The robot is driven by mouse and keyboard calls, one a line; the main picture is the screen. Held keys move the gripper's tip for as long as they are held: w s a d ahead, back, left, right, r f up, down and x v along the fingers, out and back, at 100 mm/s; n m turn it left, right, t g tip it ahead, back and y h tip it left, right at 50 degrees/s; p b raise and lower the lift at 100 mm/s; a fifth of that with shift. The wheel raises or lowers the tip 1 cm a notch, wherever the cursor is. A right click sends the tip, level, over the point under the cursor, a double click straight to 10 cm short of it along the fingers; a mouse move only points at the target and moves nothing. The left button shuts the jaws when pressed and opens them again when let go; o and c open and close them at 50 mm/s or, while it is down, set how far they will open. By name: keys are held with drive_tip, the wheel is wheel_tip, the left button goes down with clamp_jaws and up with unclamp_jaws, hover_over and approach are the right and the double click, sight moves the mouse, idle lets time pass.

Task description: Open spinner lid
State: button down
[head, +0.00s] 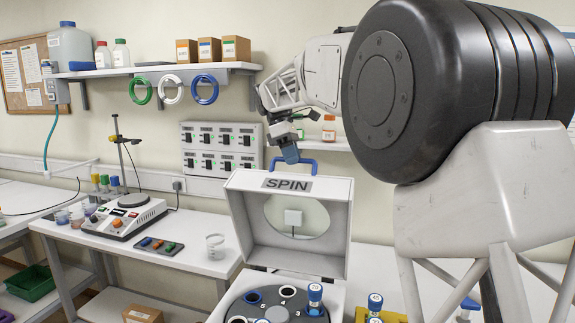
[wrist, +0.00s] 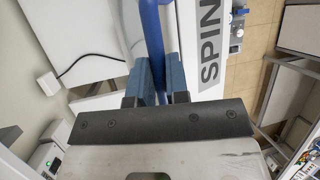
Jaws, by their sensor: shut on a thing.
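The spinner lid (head: 245,230) is white with a round window and a SPIN label, and it stands raised, roughly upright, above the spinner. Its blue handle (head: 300,166) is at the lid's top edge. My gripper (head: 289,152) is at the handle's left part; in the wrist view my gripper (wrist: 154,80) has its blue fingers on both sides of the blue handle (wrist: 152,35), shut on it. The spinner's grey rotor (head: 248,312) is exposed below, with a blue-capped tube (head: 315,297) and several holes. The front of the spinner is cut off by the picture edge.
A hotplate device (head: 124,216) stands on the left bench, with a small rack (head: 160,245) and a beaker (head: 215,246) to its right. A wall shelf (head: 160,70) holds boxes and bottles. My arm fills the right side.

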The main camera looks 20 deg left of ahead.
drive_tip(key=w+f, duration=0.2)
drive_tip(key=w, duration=0.6)
drive_tip(key=w+f, duration=0.1)
drive_tip(key=w, duration=0.7)
drive_tip(key=shift+w+f, duration=0.35)
drive_tip(key=shift+f, duration=0.05)
drive_tip(key=shift+a+r, duration=0.1)
drive_tip(key=c, duration=1.4)
unclamp_jaws()
drive_tip(key=o, duration=0.3)
drive_tip(key=s+d+r, duration=0.2)
drive_tip(key=s+d, duration=0.1)
drive_tip(key=s, duration=0.4)
drive_tip(key=s+d+r, duration=0.2)
drive_tip(key=s+d, duration=0.1)
drive_tip(key=s, duration=0.4)
drive_tip(key=shift+s+d+r, duration=0.2)
drive_tip(key=shift+s+r, duration=0.15)
drive_tip(key=shift+r, duration=0.05)
